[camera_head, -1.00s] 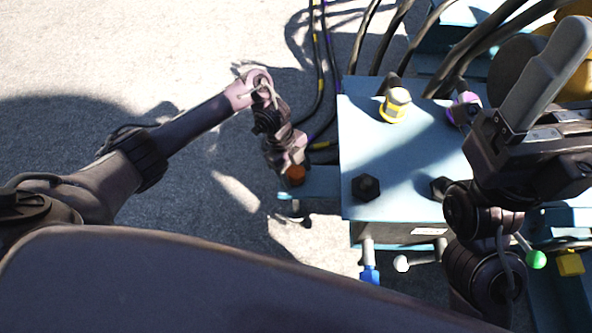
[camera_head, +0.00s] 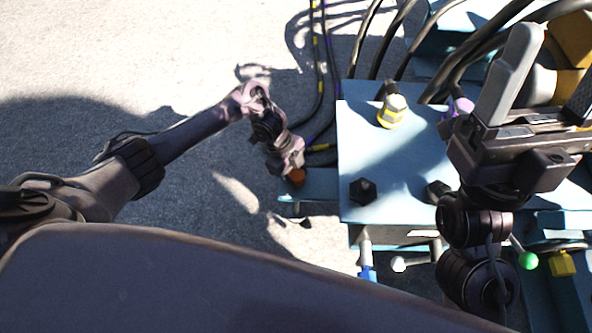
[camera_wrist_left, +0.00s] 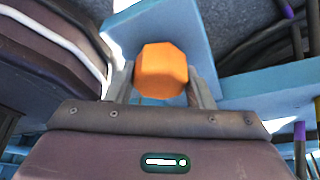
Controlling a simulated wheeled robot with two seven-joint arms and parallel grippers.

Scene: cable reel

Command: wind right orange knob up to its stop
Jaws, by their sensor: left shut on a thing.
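An orange knob (camera_head: 297,177) sits on a blue bracket left of the light blue box, partly covered by my left gripper (camera_head: 292,168). In the left wrist view the orange knob (camera_wrist_left: 161,71) is faceted and lies between the two fingers of my left gripper (camera_wrist_left: 163,84), which is shut on it. It is the only orange knob I can make out. My right gripper (camera_head: 546,92) is raised over the right side of the box, its two fingers apart with nothing seen between them.
The light blue box (camera_head: 400,157) carries a yellow-ringed knob (camera_head: 392,111) and black hex knobs (camera_head: 363,191). Black cables (camera_head: 321,75) run behind it. A green ball knob (camera_head: 528,260) and a yellow block (camera_head: 563,263) lie at lower right. Bare ground is at left.

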